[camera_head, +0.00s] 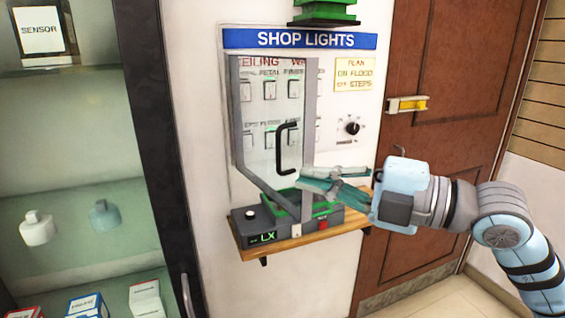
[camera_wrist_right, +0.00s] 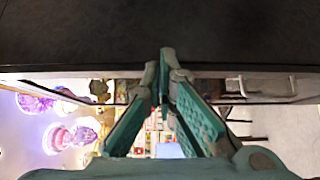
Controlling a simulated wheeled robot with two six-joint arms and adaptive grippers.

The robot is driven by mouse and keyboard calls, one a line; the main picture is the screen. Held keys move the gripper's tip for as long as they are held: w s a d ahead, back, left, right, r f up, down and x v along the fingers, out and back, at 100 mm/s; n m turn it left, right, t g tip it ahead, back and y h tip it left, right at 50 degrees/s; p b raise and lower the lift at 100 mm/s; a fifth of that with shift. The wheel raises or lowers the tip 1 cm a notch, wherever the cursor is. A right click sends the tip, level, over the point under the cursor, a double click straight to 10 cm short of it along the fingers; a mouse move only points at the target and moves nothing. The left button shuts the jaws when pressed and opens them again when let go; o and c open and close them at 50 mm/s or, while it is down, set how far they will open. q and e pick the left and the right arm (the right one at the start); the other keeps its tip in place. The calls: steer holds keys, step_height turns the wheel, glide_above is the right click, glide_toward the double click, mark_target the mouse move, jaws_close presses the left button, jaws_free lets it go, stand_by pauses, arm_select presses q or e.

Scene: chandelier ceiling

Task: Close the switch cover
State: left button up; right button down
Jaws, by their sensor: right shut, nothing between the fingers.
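The switch cover is a clear panel with a grey frame (camera_head: 237,110) and a black upright handle (camera_head: 287,148). It is in front of the wall switches (camera_head: 270,90) under the SHOP LIGHTS sign. Its lower grey bar slants down to the right, apart from the wall; how far it stands open is hard to tell. My right gripper (camera_head: 303,181) comes in from the right, shut and empty, with its fingertips by the frame's lower right part, below the handle. Whether they touch it is unclear. My left gripper is not in view.
A wooden shelf (camera_head: 290,243) below the cover carries a grey and green device (camera_head: 268,228) marked LX, close under my right gripper. A dial (camera_head: 352,127) and brown door (camera_head: 430,100) are to the right. A glass cabinet (camera_head: 90,150) stands at left.

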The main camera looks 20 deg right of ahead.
mark_target(279, 157)
steer(key=p+x, duration=0.4)
steer(key=x, duration=0.5)
steer(key=w+d, duration=0.1)
steer(key=w+d+b, duration=0.1)
steer(key=d, duration=0.1)
steer(key=shift+d, duration=0.2)
steer(key=shift+a, duration=0.1)
